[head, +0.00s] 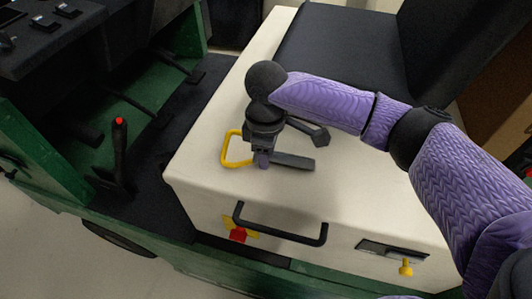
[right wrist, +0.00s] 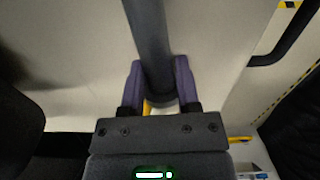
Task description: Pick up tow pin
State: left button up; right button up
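The tow pin lies on the white box cover, with a yellow loop handle (head: 229,150) at its left and a dark grey shaft (head: 295,162) to the right. My right gripper (head: 262,160) points down over the pin, close to the loop. In the right wrist view the pin's shaft (right wrist: 149,40) runs between the two purple fingers (right wrist: 160,85), which appear to press on both its sides. A bit of the yellow loop shows behind them. I cannot tell whether the pin is clear of the cover. My left gripper is not in view.
The white box (head: 195,160) has a black front handle (head: 280,232), a latch with a yellow knob (head: 405,268) and a black seat (head: 335,50) behind. At left, a lever with a red button (head: 119,150) stands by the green body (head: 50,150). The cover's front is clear.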

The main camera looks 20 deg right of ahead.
grip_shut()
dwell(1.1)
